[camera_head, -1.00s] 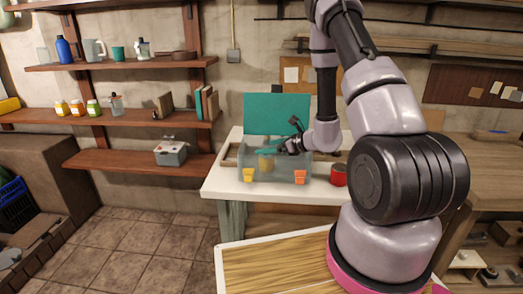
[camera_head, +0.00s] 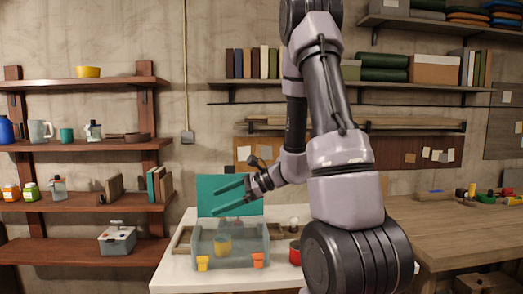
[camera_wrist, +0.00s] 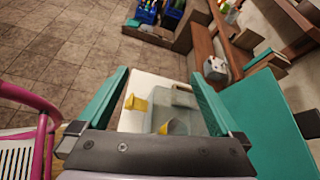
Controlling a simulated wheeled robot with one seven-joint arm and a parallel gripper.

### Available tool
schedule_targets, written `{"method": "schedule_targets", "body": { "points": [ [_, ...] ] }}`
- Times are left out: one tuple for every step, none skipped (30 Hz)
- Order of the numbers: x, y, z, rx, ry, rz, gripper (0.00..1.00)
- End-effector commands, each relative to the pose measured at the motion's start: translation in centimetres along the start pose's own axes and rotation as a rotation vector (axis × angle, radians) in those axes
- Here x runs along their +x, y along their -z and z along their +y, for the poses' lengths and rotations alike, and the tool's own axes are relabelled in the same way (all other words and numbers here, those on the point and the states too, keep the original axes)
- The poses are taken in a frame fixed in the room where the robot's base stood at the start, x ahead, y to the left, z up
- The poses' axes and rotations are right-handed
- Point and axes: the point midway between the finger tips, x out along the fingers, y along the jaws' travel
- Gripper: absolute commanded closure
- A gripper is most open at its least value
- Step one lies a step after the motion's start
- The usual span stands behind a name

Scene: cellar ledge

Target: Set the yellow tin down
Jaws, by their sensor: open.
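The yellow tin (camera_head: 222,246) sits inside a translucent grey box (camera_head: 237,262) on the white table, seen through its front wall. The box's teal lid (camera_head: 212,188) stands open at the back. My gripper (camera_head: 214,201) is above the box, its two teal fingers spread and empty, pointing left in front of the lid. In the wrist view, the box (camera_wrist: 195,101) lies between and beyond the open fingers (camera_wrist: 160,73). The tin (camera_wrist: 177,127) shows there low in the box, partly hidden by my gripper's body.
A red tin (camera_head: 295,252) stands just right of the box on the white table (camera_head: 178,272). Yellow and orange latches are on the box front. Wall shelves (camera_head: 85,146) hold jars and mugs at left. A wooden workbench (camera_head: 450,235) is at right.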

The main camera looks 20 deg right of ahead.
Motion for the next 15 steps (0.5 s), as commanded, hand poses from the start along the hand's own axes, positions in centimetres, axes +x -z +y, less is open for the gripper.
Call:
{"method": "schedule_targets", "body": {
  "points": [
    [-0.7,-2.4,1.0,-0.101,-0.049,0.014,0.00],
    [-1.1,-3.5,1.7,-0.156,-0.084,0.027,0.00],
    [-1.7,-4.8,2.7,-0.234,-0.127,0.047,0.00],
    [-2.2,-5.7,3.5,-0.291,-0.157,0.066,0.00],
    [-2.7,-6.5,4.2,-0.350,-0.185,0.087,0.00],
    [-3.5,-7.4,5.1,-0.428,-0.221,0.117,0.00],
    [-4.1,-8.0,5.7,-0.488,-0.245,0.142,0.00],
    [-4.7,-8.6,6.4,-0.549,-0.269,0.168,0.00],
    [-5.6,-9.2,7.1,-0.629,-0.296,0.207,0.00],
    [-6.3,-9.6,7.6,-0.690,-0.315,0.239,0.00],
    [-7.0,-10.1,8.0,-0.750,-0.330,0.271,0.00],
    [-8.0,-10.5,8.5,-0.831,-0.350,0.317,0.00],
    [-8.8,-10.9,8.8,-0.894,-0.362,0.355,0.00],
    [-9.6,-11.2,9.1,-0.953,-0.372,0.392,0.00],
    [-10.7,-11.7,9.3,-1.033,-0.382,0.445,0.00]
  ]
}}
